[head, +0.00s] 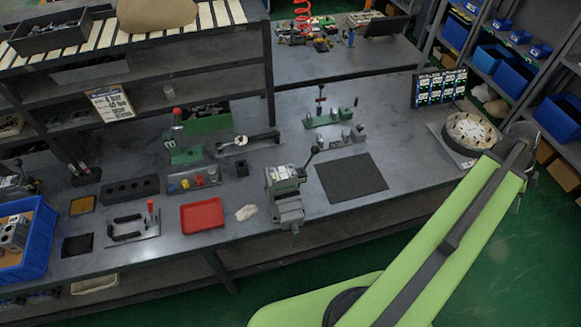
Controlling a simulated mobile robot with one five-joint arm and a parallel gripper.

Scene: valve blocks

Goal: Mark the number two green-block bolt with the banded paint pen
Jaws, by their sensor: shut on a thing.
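A small green block (283,174) with a black-knobbed lever sits in a grey vise (290,212) at the bench's front edge. Another green piece (187,156) with a red-knobbed lever stands further left, and a low green fixture (323,120) stands at the back. The numbered bolts are too small to tell apart. A dark holder (86,177) with thin upright sticks stands at the left. I cannot make out the banded paint pen.
A red tray (202,213), a black mat (350,178) and a dark block with holes (131,190) lie on the grey bench. A blue bin (36,250) is at the left end. A round dial-like piece (471,134) stands beside my arm.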

